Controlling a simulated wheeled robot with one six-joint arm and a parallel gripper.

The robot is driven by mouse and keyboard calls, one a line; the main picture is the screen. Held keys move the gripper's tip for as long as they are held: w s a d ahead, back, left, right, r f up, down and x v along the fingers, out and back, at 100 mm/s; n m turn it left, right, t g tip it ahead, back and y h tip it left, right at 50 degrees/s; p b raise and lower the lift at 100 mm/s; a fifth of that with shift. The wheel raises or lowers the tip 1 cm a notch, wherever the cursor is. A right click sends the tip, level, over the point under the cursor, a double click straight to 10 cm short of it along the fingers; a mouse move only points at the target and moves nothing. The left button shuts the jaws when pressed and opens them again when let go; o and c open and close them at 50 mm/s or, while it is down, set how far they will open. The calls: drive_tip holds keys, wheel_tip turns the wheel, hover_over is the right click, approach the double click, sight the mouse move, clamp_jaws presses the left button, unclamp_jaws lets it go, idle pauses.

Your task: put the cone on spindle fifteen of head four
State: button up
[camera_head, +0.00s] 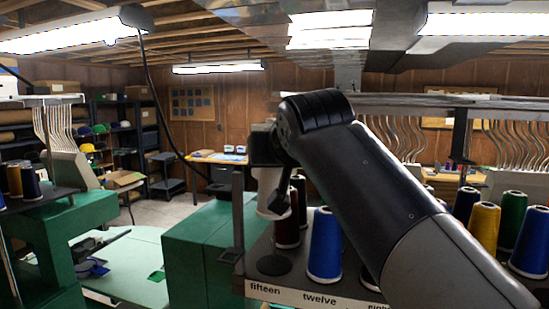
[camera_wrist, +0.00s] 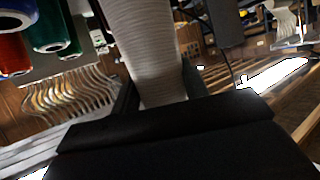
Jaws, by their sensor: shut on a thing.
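A pale grey-white cone (camera_wrist: 150,45) is between the fingers of my gripper (camera_wrist: 160,92) in the wrist view, and the gripper is shut on it. In the head view the cone (camera_head: 269,183) shows partly behind my gripper (camera_head: 285,198), above the rack's near-left corner. A bare round black base (camera_head: 274,265) sits on the rack by the label "fifteen" (camera_head: 265,288). The held cone is above this base and apart from it. My wrist hides much of the cone's upper part.
A blue cone (camera_head: 325,246) stands by the label "twelve", with a dark brown cone (camera_head: 287,225) behind the fifteen place. Yellow (camera_head: 482,232), green and blue cones stand to the right. A dark upright post (camera_head: 238,210) rises at the rack's left edge, beside a green machine (camera_head: 195,250).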

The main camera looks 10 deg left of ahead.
wheel_tip(320, 180, down, 8)
drive_tip(key=shift+s+f, duration=0.1)
drive_tip(key=shift+f, duration=0.05)
drive_tip(key=shift+f+b, duration=0.8)
drive_tip(key=shift+b, duration=0.15)
drive_tip(key=shift+d+f, duration=0.1)
idle(0.5)
drive_tip(key=shift+f+b, duration=0.2)
drive_tip(key=shift+b, duration=0.15)
drive_tip(key=o, duration=1.1)
drive_tip(key=shift+o, duration=0.2)
drive_tip(key=b+v, duration=0.2)
drive_tip(key=v, duration=0.9)
drive_tip(key=shift+b, duration=0.4)
